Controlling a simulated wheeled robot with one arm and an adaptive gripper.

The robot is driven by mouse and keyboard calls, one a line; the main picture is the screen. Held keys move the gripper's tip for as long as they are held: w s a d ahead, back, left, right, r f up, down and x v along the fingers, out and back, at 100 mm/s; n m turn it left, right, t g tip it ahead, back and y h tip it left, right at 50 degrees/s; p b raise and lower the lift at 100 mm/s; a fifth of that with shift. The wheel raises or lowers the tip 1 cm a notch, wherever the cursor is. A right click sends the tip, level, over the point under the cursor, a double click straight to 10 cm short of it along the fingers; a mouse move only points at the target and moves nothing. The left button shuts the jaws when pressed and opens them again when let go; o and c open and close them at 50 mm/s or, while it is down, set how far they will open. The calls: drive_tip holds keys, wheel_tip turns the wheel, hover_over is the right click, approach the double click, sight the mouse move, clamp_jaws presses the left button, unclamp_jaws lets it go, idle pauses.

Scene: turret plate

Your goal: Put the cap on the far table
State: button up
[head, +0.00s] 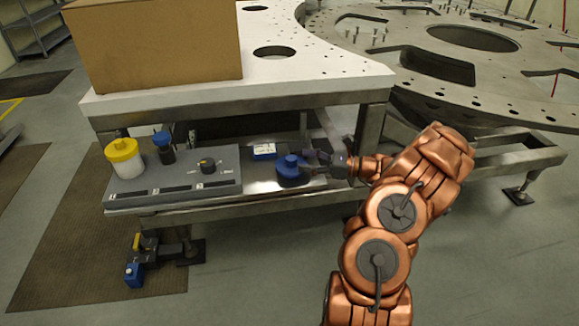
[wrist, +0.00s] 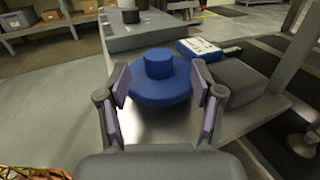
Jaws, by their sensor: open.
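The blue cap (head: 290,168), a wide disc with a smaller raised knob, sits upright on the low metal shelf (head: 250,198). It also shows in the wrist view (wrist: 160,67), straight ahead of my gripper. My gripper (head: 314,164) is at the cap's right side in the head view, low over the shelf. In the wrist view my gripper (wrist: 160,88) is open, with one finger at each side of the cap's near part. I cannot tell whether the fingers touch it. Which surface is the far table is not clear.
A grey numbered holder (head: 170,185) left of the cap bears a yellow-lidded white jar (head: 125,162), a dark blue-topped bottle (head: 164,150) and a black knob (head: 208,166). A white-labelled blue box (head: 264,150) lies behind the cap. The white tabletop (head: 310,70) overhangs, with a cardboard box (head: 155,45).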

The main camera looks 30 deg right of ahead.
sight(291, 157)
drive_tip(key=shift+x, duration=2.45)
drive_tip(key=shift+f, duration=0.1)
clamp_jaws()
